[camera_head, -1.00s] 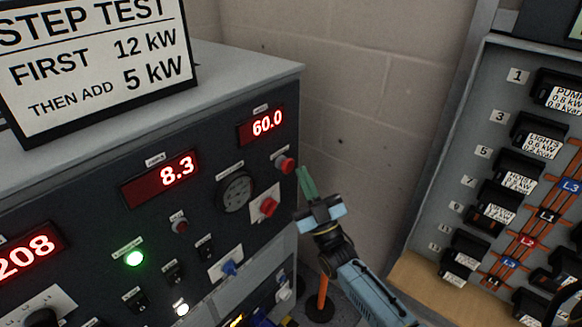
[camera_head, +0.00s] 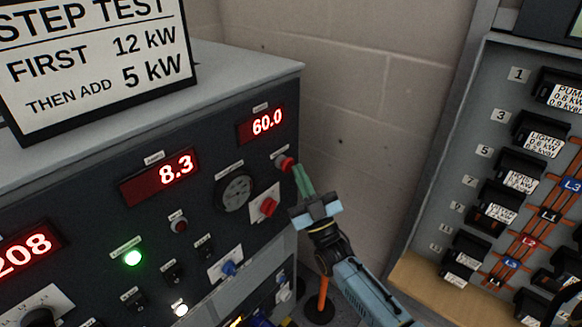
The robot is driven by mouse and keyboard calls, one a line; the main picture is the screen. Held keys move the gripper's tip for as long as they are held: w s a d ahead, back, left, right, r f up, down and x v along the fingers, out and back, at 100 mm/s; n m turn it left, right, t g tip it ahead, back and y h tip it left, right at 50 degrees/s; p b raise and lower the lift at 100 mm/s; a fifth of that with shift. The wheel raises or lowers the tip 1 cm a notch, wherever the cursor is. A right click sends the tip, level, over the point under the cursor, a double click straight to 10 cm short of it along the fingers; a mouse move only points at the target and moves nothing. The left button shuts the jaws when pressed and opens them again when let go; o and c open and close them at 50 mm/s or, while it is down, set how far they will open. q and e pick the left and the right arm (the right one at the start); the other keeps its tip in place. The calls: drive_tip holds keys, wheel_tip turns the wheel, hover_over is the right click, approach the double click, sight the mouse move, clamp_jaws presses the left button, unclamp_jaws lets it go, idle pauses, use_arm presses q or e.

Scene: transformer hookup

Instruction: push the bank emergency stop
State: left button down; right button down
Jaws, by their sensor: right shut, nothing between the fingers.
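A red mushroom button (camera_head: 285,163) sticks out near the upper right edge of the dark control panel (camera_head: 100,222), below the 60.0 display. My right gripper (camera_head: 298,170) is shut and empty. Its green fingertips are right at the button's right side; I cannot tell whether they touch it. A red rotary handle (camera_head: 268,207) on a pale plate sits lower on the panel. My left gripper is not in view.
Displays read 60.0 (camera_head: 266,122), 8.3 (camera_head: 176,169) and 208 (camera_head: 22,256). A green lamp (camera_head: 133,257) is lit. A breaker panel (camera_head: 450,150) stands at the right. A sign (camera_head: 95,65) stands on the cabinet. An orange post (camera_head: 322,295) rises behind my right arm.

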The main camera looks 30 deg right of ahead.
drive_tip(key=shift+w+a, duration=0.15)
drive_tip(key=shift+w, duration=0.1)
drive_tip(key=shift+s, duration=0.1)
idle(0.4)
drive_tip(key=shift+s+d+p, duration=0.3)
drive_tip(key=shift+s+d, duration=0.1)
drive_tip(key=shift+s, duration=0.3)
drive_tip(key=s, duration=0.1)
drive_tip(key=s+d+p, duration=0.1)
drive_tip(key=s, duration=0.1)
drive_tip(key=s+d+p, duration=0.1)
drive_tip(key=s, duration=0.1)
drive_tip(key=shift+s+d, duration=0.15)
drive_tip(key=shift+s, duration=0.1)
idle(2.4)
